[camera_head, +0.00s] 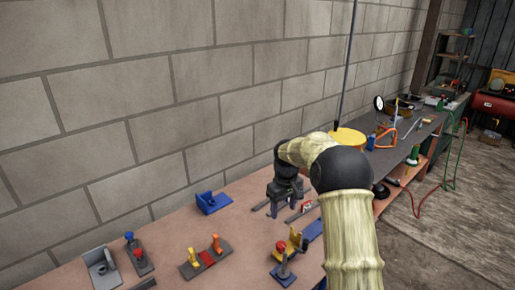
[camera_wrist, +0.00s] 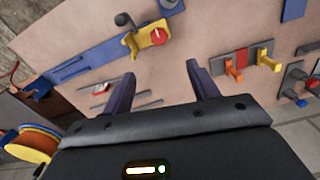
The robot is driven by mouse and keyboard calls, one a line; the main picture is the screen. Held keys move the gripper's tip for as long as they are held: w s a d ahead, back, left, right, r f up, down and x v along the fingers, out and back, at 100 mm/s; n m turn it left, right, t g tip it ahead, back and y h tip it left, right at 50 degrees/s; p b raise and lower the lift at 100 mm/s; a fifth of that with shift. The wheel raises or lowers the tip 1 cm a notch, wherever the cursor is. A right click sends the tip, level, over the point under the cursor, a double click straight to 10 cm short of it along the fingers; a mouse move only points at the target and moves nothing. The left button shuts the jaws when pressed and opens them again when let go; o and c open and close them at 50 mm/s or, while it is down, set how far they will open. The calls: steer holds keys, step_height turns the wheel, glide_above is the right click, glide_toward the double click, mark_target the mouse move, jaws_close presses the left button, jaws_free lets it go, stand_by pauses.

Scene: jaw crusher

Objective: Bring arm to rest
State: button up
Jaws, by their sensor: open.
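My gripper (camera_head: 284,208) hangs over the brown workbench (camera_head: 235,240) near the wall in the head view, at the end of my bent arm. Thin grey bars (camera_head: 300,213) and a small red and white piece (camera_head: 307,206) lie close beside the gripper.
A yellow disc (camera_head: 347,138) and pole are behind my arm. The block wall borders the bench.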

steer(key=s+r+m+t+p, duration=0.1)
steer(key=s+r+m, duration=0.1)
steer(key=s, duration=1.2)
steer(key=s+r+m+t+p, duration=0.1)
steer(key=s+r+m+p, duration=0.1)
steer(key=s, duration=1.3)
steer(key=shift+s+d+r+m+t, duration=0.3)
steer(key=shift+r+m, duration=0.25)
steer(key=shift+m, duration=0.25)
